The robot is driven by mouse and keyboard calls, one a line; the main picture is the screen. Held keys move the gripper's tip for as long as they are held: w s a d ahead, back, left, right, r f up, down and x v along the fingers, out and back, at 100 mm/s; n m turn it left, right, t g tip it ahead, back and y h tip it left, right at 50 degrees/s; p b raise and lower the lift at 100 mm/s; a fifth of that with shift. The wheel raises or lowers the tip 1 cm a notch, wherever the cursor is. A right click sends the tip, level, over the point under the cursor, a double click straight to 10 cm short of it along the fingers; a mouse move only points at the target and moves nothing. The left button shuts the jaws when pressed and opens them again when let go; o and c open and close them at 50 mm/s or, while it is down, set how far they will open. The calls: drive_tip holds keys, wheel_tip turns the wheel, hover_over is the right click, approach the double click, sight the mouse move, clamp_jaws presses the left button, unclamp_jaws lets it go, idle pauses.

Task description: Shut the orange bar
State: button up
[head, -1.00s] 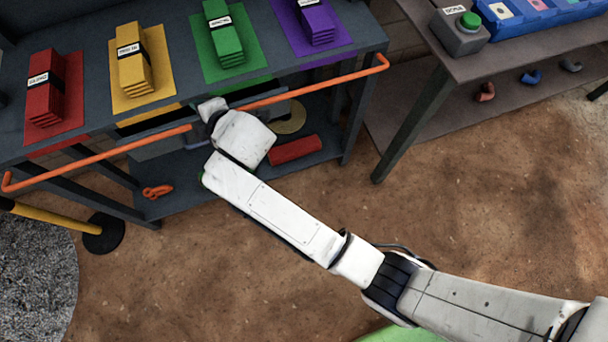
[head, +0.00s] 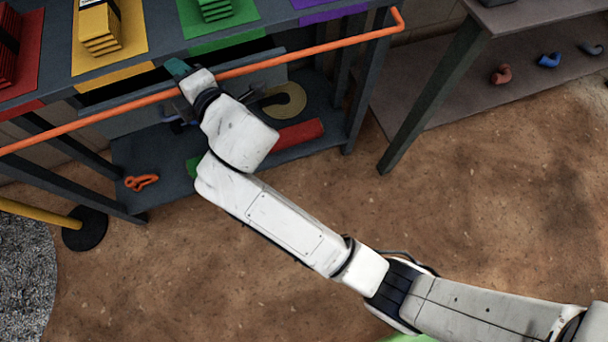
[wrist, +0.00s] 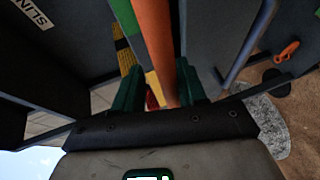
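The orange bar (head: 310,52) runs along the front of the dark workbench, with its right end bent back toward the bench. My gripper (head: 178,68) is at the middle of the bar, its green fingertips partly hidden by my wrist in the head view. In the wrist view the bar (wrist: 156,45) passes between the green fingers (wrist: 158,88). A gap shows between the left finger and the bar; the right finger is close to it, and contact cannot be told. A grey panel (head: 268,62) stands behind and below the bar, with a dark opening behind it.
Stacks of coloured bars lie on mats on the workbench (head: 55,55). Its lower shelf holds a red roll (head: 298,135) and an orange clamp-like item (head: 141,182). A second table (head: 432,95) stands at right. A post base (head: 85,229) stands at lower left. Brown ground is open in front.

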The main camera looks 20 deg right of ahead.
drive_tip(key=shift+f+n+t+y+b, duration=0.4)
drive_tip(key=shift+f+t+b, duration=0.45)
drive_tip(key=shift+b, duration=3.5)
